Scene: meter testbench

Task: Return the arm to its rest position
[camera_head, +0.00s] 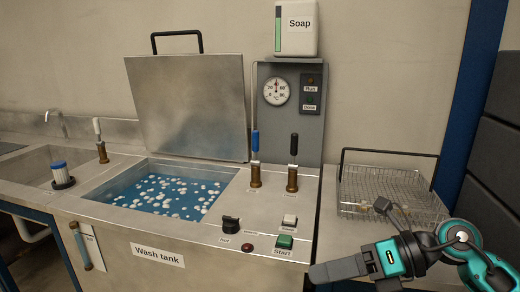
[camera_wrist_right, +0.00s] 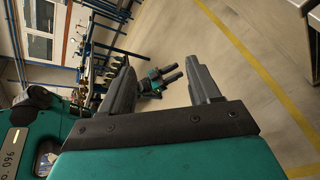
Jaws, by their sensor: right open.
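My right gripper (camera_head: 338,270) is in the lower right of the head view, in front of the bench and right of the green Start button (camera_head: 284,242). Its teal wrist comes in from the right edge. In the right wrist view its two dark fingers (camera_wrist_right: 160,68) stand wide apart with nothing between them. Between them, farther off, a small teal and dark device (camera_wrist_right: 150,84) with two prongs shows. It looks like my left gripper, but it is too small to be sure. The left gripper does not show in the head view.
The wash tank (camera_head: 205,258) has its lid (camera_head: 188,105) raised; white pieces lie in blue water. A wire basket (camera_head: 390,190) with a few small parts stands behind my right arm. Valve levers, a gauge (camera_head: 276,91) and a soap dispenser (camera_head: 297,28) are at the back. Open floor (camera_wrist_right: 240,75) shows in the wrist view.

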